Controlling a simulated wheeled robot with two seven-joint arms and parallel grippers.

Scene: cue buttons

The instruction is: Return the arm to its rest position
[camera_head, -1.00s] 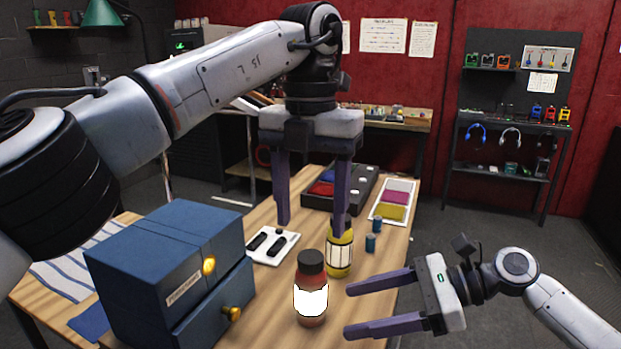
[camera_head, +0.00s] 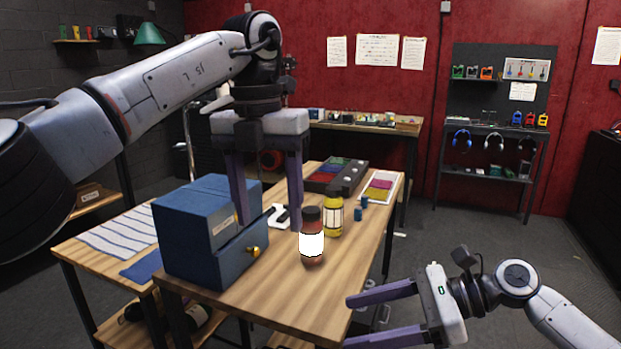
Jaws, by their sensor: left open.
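My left gripper (camera_head: 266,190) hangs with its fingers pointing down, spread apart and empty. In the picture it overlaps the gap between the blue box and the red bottle; whether it touches either I cannot tell. My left arm comes in from the left, raised across the upper left. My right gripper (camera_head: 382,316) is at the lower right, its two fingers pointing left, open and empty, beside the table's right edge. The blue box (camera_head: 190,240) with a brass knob stands at the table's near left. The red bottle (camera_head: 312,240) with a white label stands upright on the wooden table (camera_head: 285,300).
A yellow bottle (camera_head: 333,217) and two small blue cylinders (camera_head: 361,209) stand behind the red bottle. A dark tray (camera_head: 350,181) and a white tray with coloured pads (camera_head: 378,190) lie at the back. A side table with a striped cloth (camera_head: 118,233) is at left. Floor at right is clear.

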